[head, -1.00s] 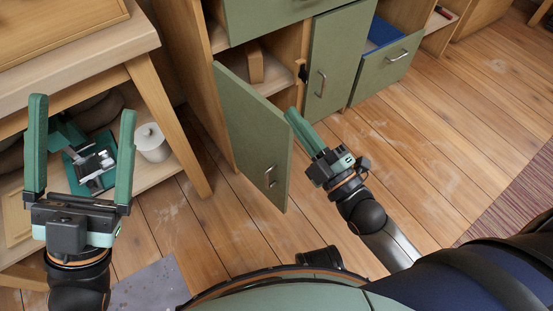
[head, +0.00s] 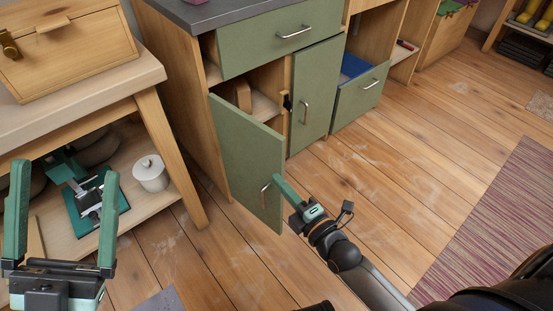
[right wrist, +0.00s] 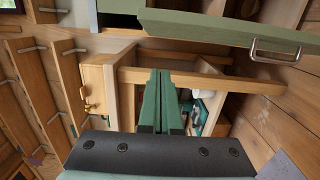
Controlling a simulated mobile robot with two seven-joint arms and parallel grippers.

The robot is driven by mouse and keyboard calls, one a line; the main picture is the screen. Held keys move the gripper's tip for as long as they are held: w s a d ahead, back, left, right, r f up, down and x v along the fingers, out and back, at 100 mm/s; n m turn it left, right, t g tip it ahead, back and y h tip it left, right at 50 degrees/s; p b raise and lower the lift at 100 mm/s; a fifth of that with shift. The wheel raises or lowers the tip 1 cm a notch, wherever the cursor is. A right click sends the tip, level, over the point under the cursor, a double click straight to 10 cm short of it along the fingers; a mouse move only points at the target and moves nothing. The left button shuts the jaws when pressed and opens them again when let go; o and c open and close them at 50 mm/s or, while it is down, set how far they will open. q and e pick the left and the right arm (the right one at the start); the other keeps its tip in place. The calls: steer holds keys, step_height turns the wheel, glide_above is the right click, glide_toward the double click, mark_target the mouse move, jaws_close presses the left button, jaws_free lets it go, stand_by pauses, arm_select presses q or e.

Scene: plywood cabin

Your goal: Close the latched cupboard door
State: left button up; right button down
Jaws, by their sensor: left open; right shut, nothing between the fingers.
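The green cupboard door (head: 242,150) stands ajar, hinged at its left, with its free edge swung out toward me. Its metal bar handle (head: 265,195) is low near the free edge. A black latch part (head: 287,103) sits on the frame beside the opening. My right gripper (head: 275,180) is shut and empty, its fingertips beside the door's free edge near the handle; contact cannot be told. In the right wrist view the shut fingers (right wrist: 160,78) lie below the door panel (right wrist: 220,28) and its handle (right wrist: 285,50). My left gripper (head: 64,172) is open and empty, far left.
A green drawer (head: 285,38) is above the opening, and a second green door (head: 315,95) is shut beside it. A lower drawer (head: 360,97) stands pulled out. A wooden bench (head: 90,85) with a white canister (head: 150,173) stands left.

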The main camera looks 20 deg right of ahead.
mark_target(277, 157)
steer(key=w+b, duration=0.1)
steer(key=w, duration=0.1)
steer(key=w+d+b, duration=0.1)
steer(key=w, duration=0.2)
steer(key=w+b, duration=0.1)
steer(key=w, duration=0.2)
steer(key=shift+w+d, duration=0.1)
steer(key=shift+d, duration=0.25)
arm_select(q)
steer(key=f, duration=0.4)
steer(key=shift+d, duration=0.25)
steer(key=shift+r, duration=0.1)
arm_select(e)
steer(key=shift+d, duration=0.1)
